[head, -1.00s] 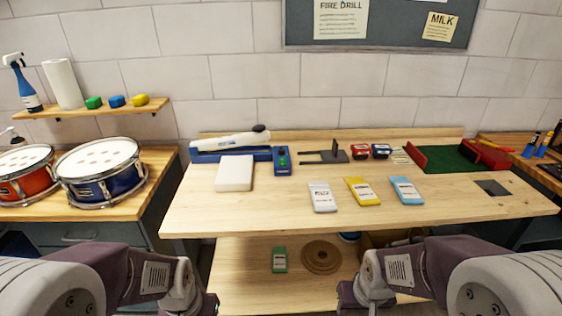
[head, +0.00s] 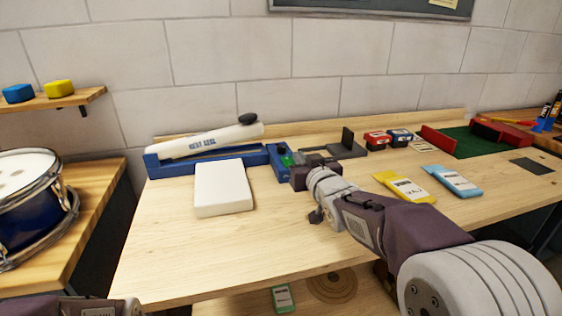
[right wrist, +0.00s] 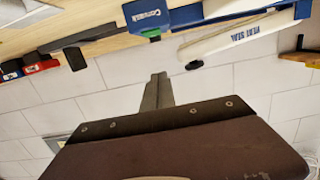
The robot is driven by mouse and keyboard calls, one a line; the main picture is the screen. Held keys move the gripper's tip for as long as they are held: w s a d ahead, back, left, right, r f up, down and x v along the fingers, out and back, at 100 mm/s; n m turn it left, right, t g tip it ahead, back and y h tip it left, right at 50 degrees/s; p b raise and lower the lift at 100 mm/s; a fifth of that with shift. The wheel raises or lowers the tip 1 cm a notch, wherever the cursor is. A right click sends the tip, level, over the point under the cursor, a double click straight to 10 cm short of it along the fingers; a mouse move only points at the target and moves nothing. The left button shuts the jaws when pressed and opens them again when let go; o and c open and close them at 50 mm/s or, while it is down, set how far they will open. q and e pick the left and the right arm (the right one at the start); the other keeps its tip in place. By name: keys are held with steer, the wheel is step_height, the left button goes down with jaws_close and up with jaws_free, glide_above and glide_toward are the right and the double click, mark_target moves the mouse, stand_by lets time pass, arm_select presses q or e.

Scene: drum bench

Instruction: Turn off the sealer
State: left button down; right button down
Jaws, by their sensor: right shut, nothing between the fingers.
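The sealer (head: 175,161) stands at the back left of the bench, a blue base with a long white arm marked "HEAT SEAL" (head: 205,143) tilted up to a black knob. Its blue control box (head: 279,168) with a green switch (head: 288,159) is at its right end; the box (right wrist: 150,18) and green switch (right wrist: 151,33) also show in the right wrist view. My right gripper (head: 292,170) is shut and empty, just right of the box; its fingers (right wrist: 158,90) appear together below the switch in the wrist view. Contact cannot be told. Only part of my left arm shows, bottom left.
A white block (head: 222,190) lies in front of the sealer. A dark metal stand (head: 346,146), a red box (head: 377,139) and a blue box (head: 400,137) stand behind my right arm. Yellow (head: 404,187) and light blue (head: 450,181) packets lie right. The front left bench is clear.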

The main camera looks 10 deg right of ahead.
glide_above(288, 164)
steer(key=s, duration=0.1)
steer(key=shift+f, duration=0.75)
steer(key=f+b, duration=0.1)
steer(key=w+f, duration=0.1)
steer(key=shift+f+b, duration=0.35)
steer(key=shift+b, duration=0.05)
steer(key=shift+f, duration=0.65)
